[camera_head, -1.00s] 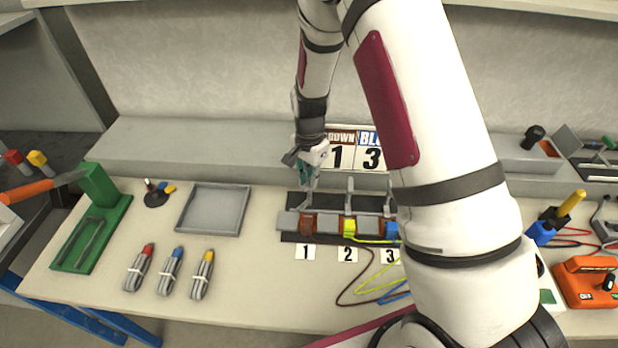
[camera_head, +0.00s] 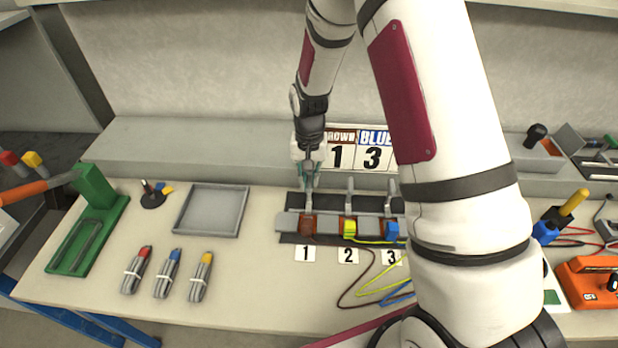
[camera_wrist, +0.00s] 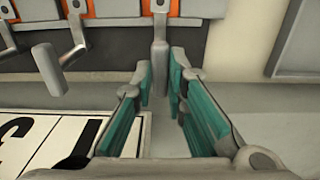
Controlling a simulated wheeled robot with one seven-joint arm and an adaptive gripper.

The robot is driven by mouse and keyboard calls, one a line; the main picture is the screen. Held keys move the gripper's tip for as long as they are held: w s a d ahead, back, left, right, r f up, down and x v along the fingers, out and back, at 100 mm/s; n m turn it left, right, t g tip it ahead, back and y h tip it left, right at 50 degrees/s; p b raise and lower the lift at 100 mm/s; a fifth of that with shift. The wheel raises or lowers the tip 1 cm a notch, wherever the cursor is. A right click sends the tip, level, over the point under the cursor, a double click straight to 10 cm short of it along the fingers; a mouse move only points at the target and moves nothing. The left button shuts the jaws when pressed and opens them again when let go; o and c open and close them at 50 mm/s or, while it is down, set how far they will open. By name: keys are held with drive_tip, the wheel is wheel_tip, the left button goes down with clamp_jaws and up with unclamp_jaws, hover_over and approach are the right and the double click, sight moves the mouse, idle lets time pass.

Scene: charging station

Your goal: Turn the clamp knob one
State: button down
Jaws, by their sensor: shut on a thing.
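The terminal block with its clamps (camera_head: 286,222) sits on the bench behind number cards 1, 2 and 3. Clamp knob one, a grey lever-like handle (camera_wrist: 159,40), is at the left end, behind card 1 (camera_head: 305,254). My gripper (camera_head: 310,182) is over it from behind, pointing down. In the wrist view the teal-padded fingers (camera_wrist: 160,86) are on either side of the handle's end and shut on it. The handles of clamp two (camera_head: 350,195) and clamp three (camera_head: 390,195) stand free to the right.
A sign reading brown 1, blue 3 (camera_head: 357,152) stands close behind my gripper. An empty grey tray (camera_head: 211,236) and several marked cable bundles (camera_head: 168,275) lie to the left. Yellow and blue wires (camera_head: 380,290) run from the block to the right.

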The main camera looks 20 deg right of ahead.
idle(0.4)
drive_tip(key=c, duration=1.6)
unclamp_jaws()
drive_tip(key=shift+r, duration=0.1)
wheel_tip(320, 180, up, 12)
